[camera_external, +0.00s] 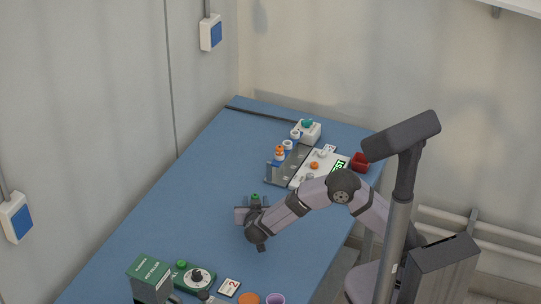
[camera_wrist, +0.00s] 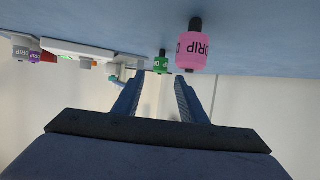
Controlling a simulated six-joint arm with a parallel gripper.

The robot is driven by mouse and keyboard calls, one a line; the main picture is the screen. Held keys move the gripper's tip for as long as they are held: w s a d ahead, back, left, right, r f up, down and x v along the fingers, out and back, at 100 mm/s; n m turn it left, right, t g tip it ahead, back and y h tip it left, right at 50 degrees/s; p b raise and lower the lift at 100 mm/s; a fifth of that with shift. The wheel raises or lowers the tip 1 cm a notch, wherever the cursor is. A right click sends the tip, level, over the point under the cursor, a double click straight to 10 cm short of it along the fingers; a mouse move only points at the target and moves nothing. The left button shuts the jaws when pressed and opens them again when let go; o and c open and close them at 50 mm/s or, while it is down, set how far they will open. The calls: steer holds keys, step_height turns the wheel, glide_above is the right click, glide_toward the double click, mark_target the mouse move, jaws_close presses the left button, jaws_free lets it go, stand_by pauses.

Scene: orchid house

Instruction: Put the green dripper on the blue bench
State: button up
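The green dripper (camera_wrist: 162,65), a small cylinder with a black stem and "DRIP" lettering, shows in the wrist view between and apparently just beyond my fingertips. My gripper (camera_wrist: 160,80) is open, one finger on each side of the view, with nothing clearly held. In the external view my gripper (camera_external: 254,206) is low over the middle of the blue bench (camera_external: 180,200). A small green top (camera_external: 255,196) shows at its far side, probably the dripper; its lower part is hidden. I cannot tell whether the fingers touch it.
A pink dripper (camera_wrist: 191,50) is close by on the right in the wrist view. A grey rack (camera_external: 292,164), a white tray (camera_external: 318,168) and a red container (camera_external: 360,162) stand farther back. A green box (camera_external: 150,279) and other items crowd the front. The bench's left side is clear.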

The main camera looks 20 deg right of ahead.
steer(key=v, duration=0.5)
steer(key=shift+s+r, duration=0.2)
steer(key=shift+s, duration=0.15)
steer(key=shift+a, duration=0.1)
steer(key=w+d+r+n+g+y+p, duration=0.2)
steer(key=w+d+r+n+y+p, duration=0.1)
steer(key=w+d+r+y+p, duration=0.5)
steer(key=s+d+f+g+h+p, duration=0.1)
steer(key=s+d+g, duration=0.4)
steer(key=s+d, duration=0.7)
steer(key=s+d+f+g+h+p, duration=0.2)
steer(key=s+d+f+g, duration=0.2)
steer(key=s+d, duration=0.8)
steer(key=shift+s+d+f+n+g+h+p, duration=0.15)
steer(key=shift+s+d+n+g+h+p, duration=0.2)
steer(key=shift+s+g, duration=0.5)
